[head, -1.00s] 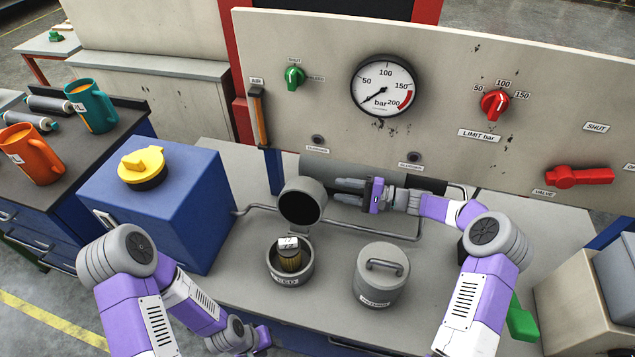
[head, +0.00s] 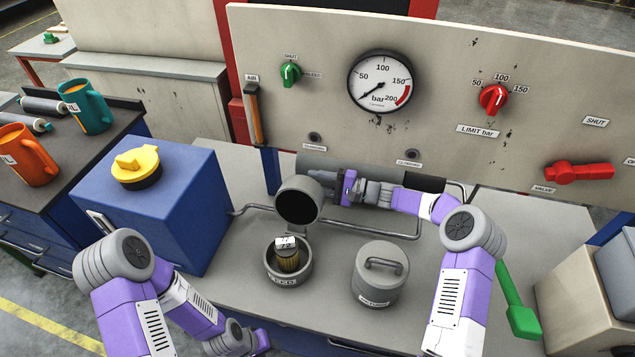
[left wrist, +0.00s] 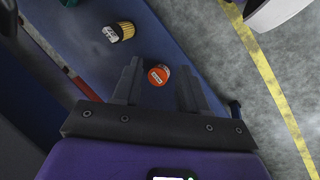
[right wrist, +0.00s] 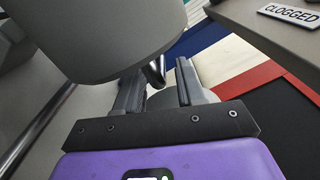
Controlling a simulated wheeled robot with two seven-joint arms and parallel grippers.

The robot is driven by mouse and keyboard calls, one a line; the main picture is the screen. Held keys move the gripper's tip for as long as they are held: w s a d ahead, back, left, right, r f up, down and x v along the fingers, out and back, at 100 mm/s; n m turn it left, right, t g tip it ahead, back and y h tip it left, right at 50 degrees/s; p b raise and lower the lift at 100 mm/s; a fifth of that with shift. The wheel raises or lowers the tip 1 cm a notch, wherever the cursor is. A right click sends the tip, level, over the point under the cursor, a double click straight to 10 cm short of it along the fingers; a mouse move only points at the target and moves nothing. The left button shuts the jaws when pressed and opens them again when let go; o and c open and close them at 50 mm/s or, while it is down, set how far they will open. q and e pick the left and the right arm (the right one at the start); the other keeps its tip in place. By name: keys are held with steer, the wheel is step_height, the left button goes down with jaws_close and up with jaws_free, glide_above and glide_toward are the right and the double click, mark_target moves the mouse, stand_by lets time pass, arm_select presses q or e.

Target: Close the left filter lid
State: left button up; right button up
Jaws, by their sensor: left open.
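The left filter is a grey round housing (head: 275,282) with its lid (head: 299,204) swung up and back on the hinge. A yellowish cartridge (head: 288,260) with a white label stands inside the housing. My right gripper (right wrist: 163,70) is open, just behind and right of the raised lid. My left gripper (left wrist: 158,68) is open and low at the bench's front.
The right filter (head: 379,275) beside it has its lid on. A blue box (head: 160,215) with a yellow knob stands left. A pipe (head: 385,232) runs behind the filters.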

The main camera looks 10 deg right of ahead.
mark_target(315, 180)
jaws_close()
steer(key=shift+r, duration=0.15)
steer(key=shift+s+a+r+n+b, duration=0.1)
steer(key=shift+s+r+n+b, duration=0.3)
steer(key=shift+r+n, duration=0.3)
steer(key=s+r, duration=0.1)
steer(key=s+a+r+n, duration=0.1)
steer(key=shift+s+r, duration=0.15)
steer(key=shift+r, duration=0.2)
steer(key=shift+s+a+r+b, duration=0.15)
steer(key=shift+s+a+r, duration=0.2)
steer(key=shift+s+r, duration=0.25)
steer(key=shift+s+a+r+b, duration=0.15)
steer(key=shift+s+a+r, duration=0.2)
steer(key=shift+s, duration=0.35)
